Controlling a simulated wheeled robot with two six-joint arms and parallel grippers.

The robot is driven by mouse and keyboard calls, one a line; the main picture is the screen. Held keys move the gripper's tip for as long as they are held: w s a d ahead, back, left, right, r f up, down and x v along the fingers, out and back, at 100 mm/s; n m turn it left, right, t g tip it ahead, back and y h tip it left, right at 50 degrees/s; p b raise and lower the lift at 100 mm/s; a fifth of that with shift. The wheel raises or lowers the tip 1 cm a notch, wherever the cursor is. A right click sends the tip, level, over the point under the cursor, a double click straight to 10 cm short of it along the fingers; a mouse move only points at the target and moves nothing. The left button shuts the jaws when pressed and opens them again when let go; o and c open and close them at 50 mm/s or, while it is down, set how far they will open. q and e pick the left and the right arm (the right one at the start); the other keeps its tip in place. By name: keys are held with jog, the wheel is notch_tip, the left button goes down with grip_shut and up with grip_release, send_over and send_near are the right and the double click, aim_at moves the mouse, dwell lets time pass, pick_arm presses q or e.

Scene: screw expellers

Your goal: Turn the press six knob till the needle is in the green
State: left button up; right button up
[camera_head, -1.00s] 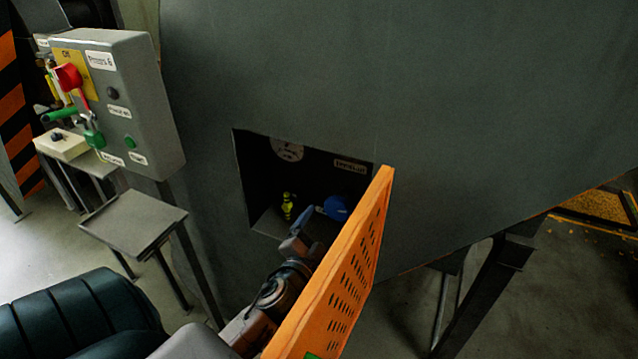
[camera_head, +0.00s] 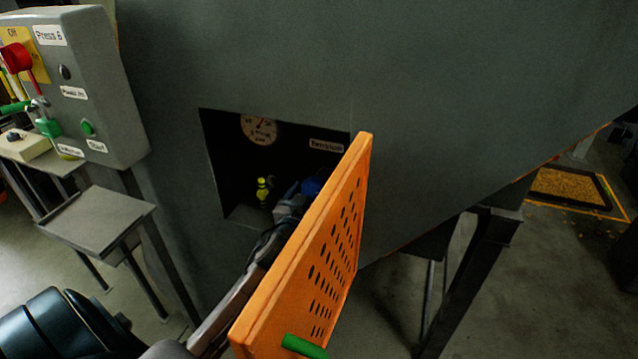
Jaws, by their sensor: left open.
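The blue knob (camera_head: 312,186) sits inside the dark recess (camera_head: 225,150) in the grey press body, below a "Tension" label (camera_head: 326,146). Only part of the knob shows; my gripper and the orange door cover the rest. A round white gauge (camera_head: 261,129) is at the top of the recess; its needle points up and to the right, and no green band can be made out. My left gripper (camera_head: 294,199) reaches into the recess behind the door, close to the knob. It is open; I cannot tell whether it touches the knob. My right gripper is not in view.
The orange perforated door (camera_head: 318,255) with a green handle (camera_head: 304,346) stands open just right of my left arm. A small yellow-green fitting (camera_head: 263,190) is left of the knob. The "Press 6" control box (camera_head: 85,85) and a small grey shelf (camera_head: 98,218) stand at left.

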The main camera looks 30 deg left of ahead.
pick_arm(q)
jog(key=shift+x, duration=1.05)
jog(key=shift+w, duration=0.2)
jog(key=shift+w+a, duration=0.1)
jog(key=c, duration=1)
jog(key=shift+p, duration=0.35)
